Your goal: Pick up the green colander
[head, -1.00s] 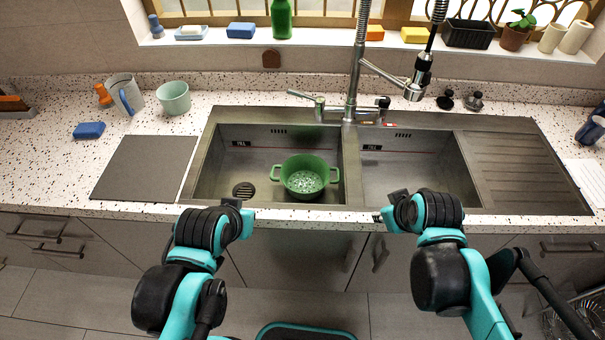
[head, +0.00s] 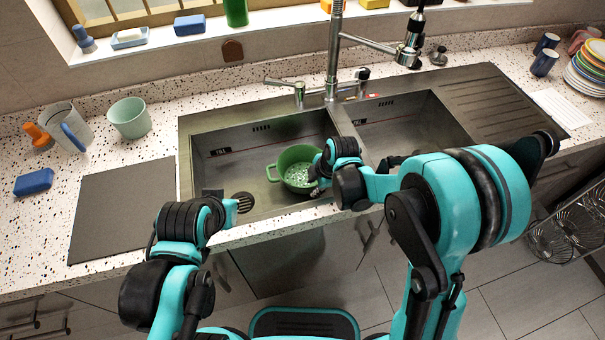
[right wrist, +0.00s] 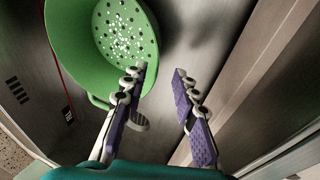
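The green colander (head: 296,168) stands upright in the left sink basin (head: 225,170), toward the basin's right side. In the right wrist view the colander (right wrist: 98,55) fills the upper left, its holes showing. My right gripper (right wrist: 161,78) is open with nothing between its fingers. Its left finger overlaps the colander's right rim in that view; its right finger is over bare basin. I cannot tell whether it touches. In the head view my right gripper (head: 318,185) is at the colander's right side and hides part of it. My left gripper (head: 212,196) is by the basin's front left edge; its fingers are unclear.
The faucet (head: 333,60) stands behind the basins. The divider and right basin (head: 415,120) lie to the right. A mint cup (head: 130,119), a pitcher (head: 68,126) and a blue sponge (head: 34,182) are on the left counter. The grey board (head: 120,205) is bare.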

